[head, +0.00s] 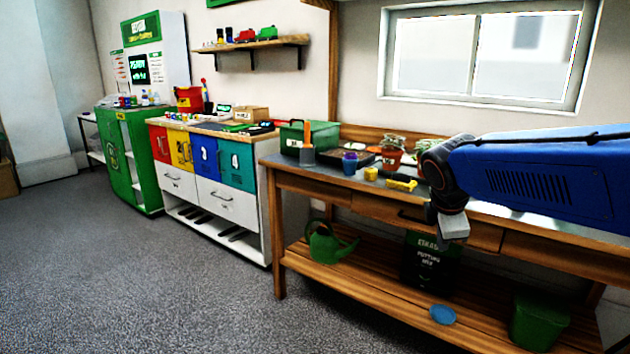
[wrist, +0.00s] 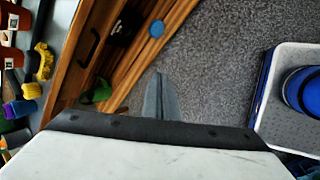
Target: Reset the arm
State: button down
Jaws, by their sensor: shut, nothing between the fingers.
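My arm reaches in from the right in the head view, a blue link with dark joints, in front of the wooden workbench (head: 335,182). My gripper shows in the wrist view (wrist: 160,80) as two grey fingers pressed together, with nothing between them. They point over the grey floor, beside the bench's lower shelf. In the head view, only a pale block at the arm's end shows, and the fingers cannot be made out.
A blue cylinder (wrist: 302,92) sits on a tray in the wrist view. Open floor lies left.

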jog(key=s+f+m+y, duration=0.1)
jog(key=s+f+m, duration=0.2)
jog(key=s+m, duration=0.2)
jog(key=s+f+m+y, duration=0.1)
jog(key=s+f+m, duration=0.2)
jog(key=s+m, duration=0.3)
jog(key=s+a+f+m+y, duration=0.1)
jog(key=s+f+m, duration=0.3)
jog(key=s, duration=0.9)
jog(key=shift+s+m, duration=0.2)
jog(key=shift+m, duration=0.6)
jog(key=shift+a, duration=0.1)
